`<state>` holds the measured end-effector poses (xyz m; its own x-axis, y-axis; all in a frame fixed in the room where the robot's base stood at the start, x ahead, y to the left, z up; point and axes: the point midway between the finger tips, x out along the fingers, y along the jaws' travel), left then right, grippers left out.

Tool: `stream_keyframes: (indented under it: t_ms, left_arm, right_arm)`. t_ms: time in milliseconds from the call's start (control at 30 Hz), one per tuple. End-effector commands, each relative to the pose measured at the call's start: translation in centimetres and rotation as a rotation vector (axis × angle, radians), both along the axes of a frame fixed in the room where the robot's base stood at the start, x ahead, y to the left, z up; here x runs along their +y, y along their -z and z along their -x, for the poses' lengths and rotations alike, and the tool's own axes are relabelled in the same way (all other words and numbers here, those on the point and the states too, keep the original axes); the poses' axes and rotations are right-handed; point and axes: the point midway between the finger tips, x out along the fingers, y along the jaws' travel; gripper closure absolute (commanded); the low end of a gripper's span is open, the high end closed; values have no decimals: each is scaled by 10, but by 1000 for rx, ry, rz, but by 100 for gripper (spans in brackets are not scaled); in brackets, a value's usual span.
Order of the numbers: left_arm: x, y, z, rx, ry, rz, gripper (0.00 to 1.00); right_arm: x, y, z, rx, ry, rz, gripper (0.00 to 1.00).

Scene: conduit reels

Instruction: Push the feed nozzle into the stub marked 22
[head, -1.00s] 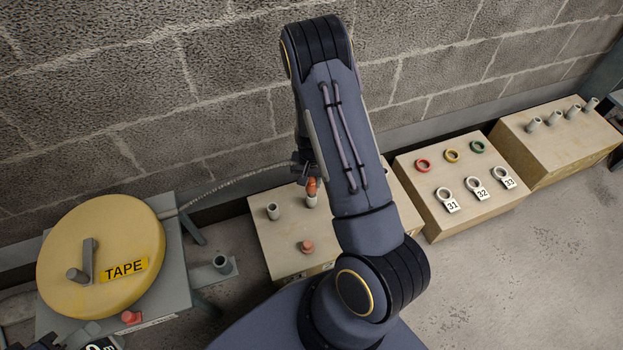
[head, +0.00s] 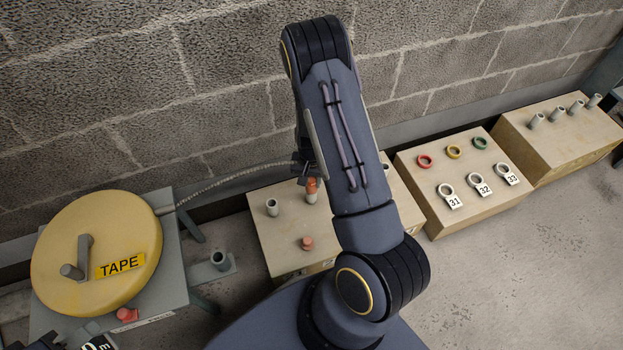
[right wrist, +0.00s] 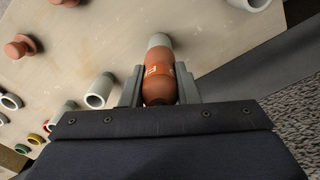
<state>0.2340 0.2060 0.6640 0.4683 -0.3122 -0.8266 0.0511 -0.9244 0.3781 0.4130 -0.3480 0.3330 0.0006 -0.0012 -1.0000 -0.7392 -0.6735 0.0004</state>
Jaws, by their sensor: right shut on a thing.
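My right gripper (head: 308,177) is shut on the orange feed nozzle (right wrist: 158,82). The nozzle also shows in the head view (head: 312,187), just above a grey stub (head: 311,198) on a pale wooden box (head: 268,232). In the right wrist view the nozzle's front end meets that stub (right wrist: 158,41), roughly in line. I cannot tell whether it is inside or only against the mouth. No number is readable on this box, and my arm hides part of it. A dark shape at the bottom left of the head view may be my left gripper (head: 78,334); its jaws are unclear.
The yellow TAPE reel (head: 95,250) stands at left, with a thin line (head: 235,180) running to the nozzle. Another open stub (head: 271,207) and an orange-capped one (head: 307,243) are on the same box. Boxes with rings marked 31, 32, 33 (head: 437,220) and stubs (head: 540,165) stand right.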

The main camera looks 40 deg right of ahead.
Motion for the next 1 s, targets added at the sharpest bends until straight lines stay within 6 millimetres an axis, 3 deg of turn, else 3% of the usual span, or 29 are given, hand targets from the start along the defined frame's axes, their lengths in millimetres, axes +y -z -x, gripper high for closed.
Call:
stream_keyframes:
  t_ms: [333, 367, 500, 733, 900, 1000]
  left_arm:
    - [0, 3, 0, 0, 0, 0, 64]
    - [0, 3, 0, 0, 0, 0, 64]
    - [0, 3, 0, 0, 0, 0, 64]
    - [0, 3, 0, 0, 0, 0, 64]
    - [0, 3, 0, 0, 0, 0, 64]
    - [0, 3, 0, 0, 0, 0, 64]
  right_arm:
    - [0, 3, 0, 0, 0, 0, 96]
    - [0, 3, 0, 0, 0, 0, 68]
    - [0, 3, 0, 0, 0, 0, 50]
    - [0, 3, 0, 0, 0, 0, 45]
    - [0, 3, 0, 0, 0, 0, 25]
    - [0, 3, 0, 0, 0, 0, 25]
